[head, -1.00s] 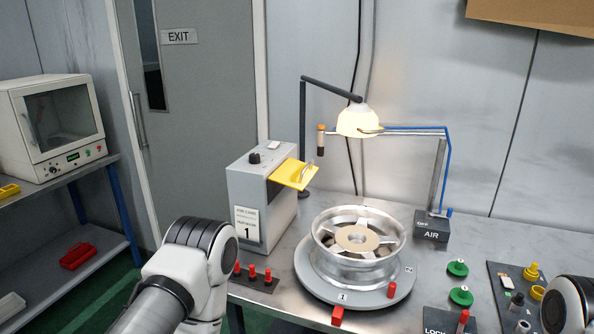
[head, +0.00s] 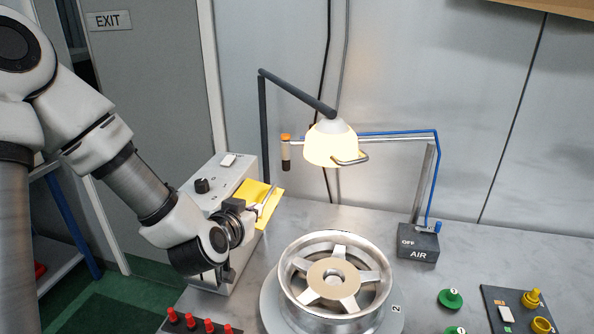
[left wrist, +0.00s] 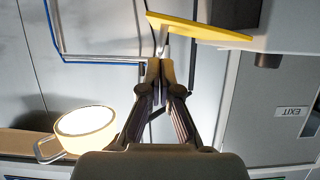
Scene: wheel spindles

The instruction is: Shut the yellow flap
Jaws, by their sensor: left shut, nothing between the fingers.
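The yellow flap (head: 272,216) sticks out from the right side of the grey box (head: 246,172), so it stands open. In the left wrist view the flap (left wrist: 195,30) shows from close by, at a slant to the box (left wrist: 285,22). Its pale handle (left wrist: 163,42) is just beyond my fingertips. My left gripper (head: 257,210) is at the flap and partly covers it. In the left wrist view the fingers of this gripper (left wrist: 165,68) are together and empty. I cannot tell whether they touch the handle. My right gripper is out of view.
A lit lamp (head: 330,143) hangs on a dark arm behind the flap. A wheel (head: 336,280) sits on a turntable to the right. Red pegs (head: 190,320) stand near the front edge.

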